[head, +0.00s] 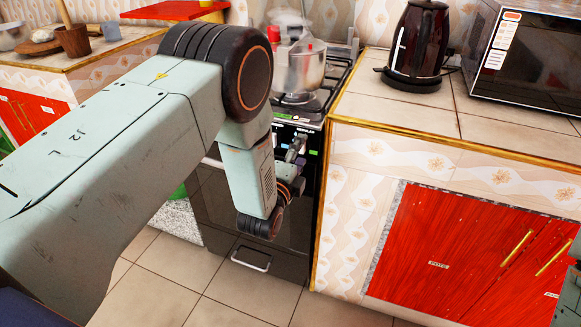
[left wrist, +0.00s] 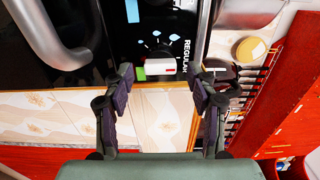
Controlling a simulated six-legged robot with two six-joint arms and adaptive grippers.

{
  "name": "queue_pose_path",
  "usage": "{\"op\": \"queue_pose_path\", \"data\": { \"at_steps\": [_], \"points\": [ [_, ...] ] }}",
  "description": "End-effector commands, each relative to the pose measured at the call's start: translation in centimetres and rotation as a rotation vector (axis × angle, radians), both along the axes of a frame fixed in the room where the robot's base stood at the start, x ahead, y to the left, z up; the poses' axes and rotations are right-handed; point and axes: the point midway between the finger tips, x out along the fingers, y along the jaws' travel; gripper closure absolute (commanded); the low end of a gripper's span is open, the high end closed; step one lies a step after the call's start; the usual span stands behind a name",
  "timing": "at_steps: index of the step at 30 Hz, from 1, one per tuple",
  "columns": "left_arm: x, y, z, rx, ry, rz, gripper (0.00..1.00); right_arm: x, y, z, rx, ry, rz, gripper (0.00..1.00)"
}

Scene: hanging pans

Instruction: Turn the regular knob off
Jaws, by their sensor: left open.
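The regular knob (left wrist: 160,65) shows in the left wrist view as a pale knob on the black stove panel, beside the word REGULAR and blue flame marks. A green patch and a red patch lie by it. My left gripper (left wrist: 164,76) is open, with one dark finger on each side of the knob; the fingers look apart from it. In the head view, my left gripper (head: 297,150) is in front of the stove (head: 213,205) at its control panel and hides the knob there.
A pot (head: 300,72) stands on the stove top. The counter to the right carries a dark kettle (head: 417,45) and a microwave (head: 530,55). Red cabinet doors (head: 450,250) are below it. An oven handle (left wrist: 55,38) is near in the left wrist view.

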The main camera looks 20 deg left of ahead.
Motion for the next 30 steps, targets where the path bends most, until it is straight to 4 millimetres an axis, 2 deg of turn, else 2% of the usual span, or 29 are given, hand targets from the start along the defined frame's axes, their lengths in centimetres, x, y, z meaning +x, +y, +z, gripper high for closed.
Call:
{"op": "queue_pose_path", "data": {
  "at_steps": [9,15,21,30],
  "points": [
    [-6.1,0.2,-0.1,0.001,0.006,-0.001,0.42,0.0,0.0,0.0,0.000,0.000,0.000,0.44],
    [-9.3,0.3,-0.1,0.001,0.004,0.000,0.42,0.0,0.0,0.0,0.000,0.000,0.000,0.44],
    [-10.6,0.4,0.0,0.000,0.003,0.001,0.42,0.0,0.0,0.0,0.000,0.000,0.000,0.44],
    [-10.7,0.4,0.0,0.001,0.001,0.000,0.42,0.0,0.0,0.0,0.000,0.000,0.000,0.44]
  ]
}}
